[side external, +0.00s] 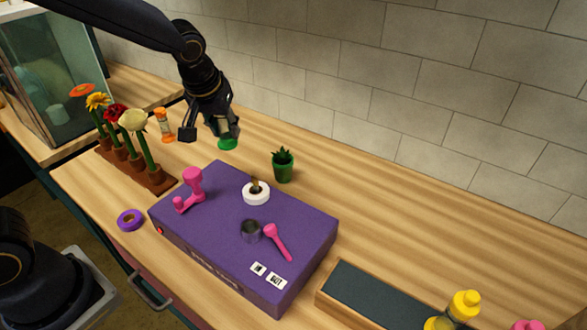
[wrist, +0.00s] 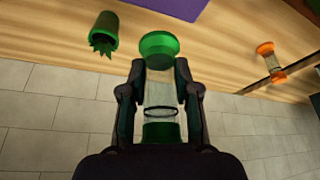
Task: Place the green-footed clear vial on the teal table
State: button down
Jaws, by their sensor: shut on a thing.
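The green-footed clear vial (wrist: 158,95) has a clear body and green ends in the wrist view. My gripper (wrist: 160,70) is shut on it, with one finger on each side. In the side view my gripper (side external: 209,132) is over the back of the wooden counter, behind the purple box. The vial's green foot (side external: 228,143) shows below the fingers there, and most of the rest is hidden. I cannot tell whether the foot touches the counter. The wood-topped counter (side external: 400,215) has a dark teal front edge; no teal tabletop is clearly visible.
An orange-ended vial (side external: 162,125) stands left of my gripper, near potted flowers (side external: 135,155). A green potted plant (side external: 283,166) is to the right. The purple box (side external: 200,235) carries pink pieces and a white ring. A glass tank (side external: 50,75) is far left. Counter at the back right is clear.

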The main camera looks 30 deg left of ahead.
jog(key=s+a+n+y, duration=0.1)
jog(key=a+n, duration=0.2)
jog(key=a, duration=0.7)
jog(key=shift+g, duration=0.3)
jog(key=w+a+f, duration=0.1)
jog(key=w+f, duration=0.2)
jog(key=w, duration=0.1)
jog(key=w+f, duration=0.3)
jog(key=w, duration=0.1)
jog(key=w+a+f, duration=0.1)
jog(key=w+f, duration=0.2)
jog(key=w, duration=0.1)
jog(key=shift+w+a+f, duration=0.1)
jog(key=shift+a+f, duration=0.15)
jog(key=shift+a, duration=0.1)
jog(key=shift+w+a+f, duration=0.1)
jog(key=shift+w+f, duration=0.5)
jog(key=shift+f, duration=1.55)
jog(key=shift+f, duration=0.2)
jog(key=c, duration=0.8)
grip_release()
jog(key=shift+c, duration=0.2)
